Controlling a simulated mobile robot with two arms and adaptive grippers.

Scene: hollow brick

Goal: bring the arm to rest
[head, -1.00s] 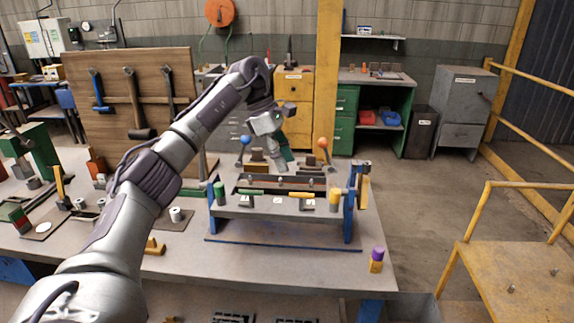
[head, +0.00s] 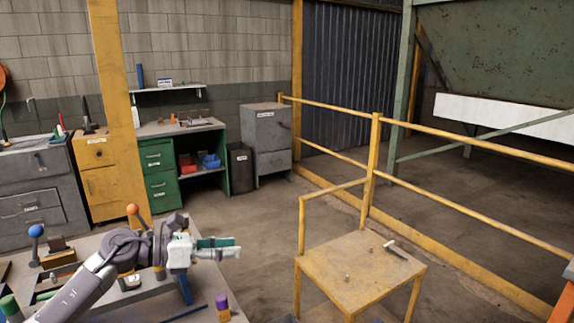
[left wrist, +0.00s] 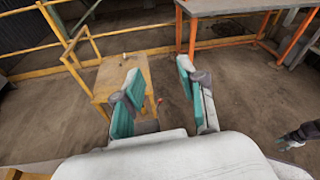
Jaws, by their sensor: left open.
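My left gripper (head: 222,248) has teal finger pads and a pale body. In the head view it is held out to the right over the workbench's right end, pointing right. In the left wrist view its two fingers (left wrist: 162,88) are spread apart, with nothing between them but the floor and part of a yellow stand behind. The left arm comes in from the bottom left and hides part of the bench fixture.
The workbench (head: 118,308) carries orange-knobbed and blue-knobbed levers and a purple-topped yellow piece (head: 222,308). A yellow stand (head: 355,280) and yellow railing (head: 374,160) are to the right. An orange-legged table (left wrist: 235,30) shows in the wrist view. Open floor lies between bench and cabinets.

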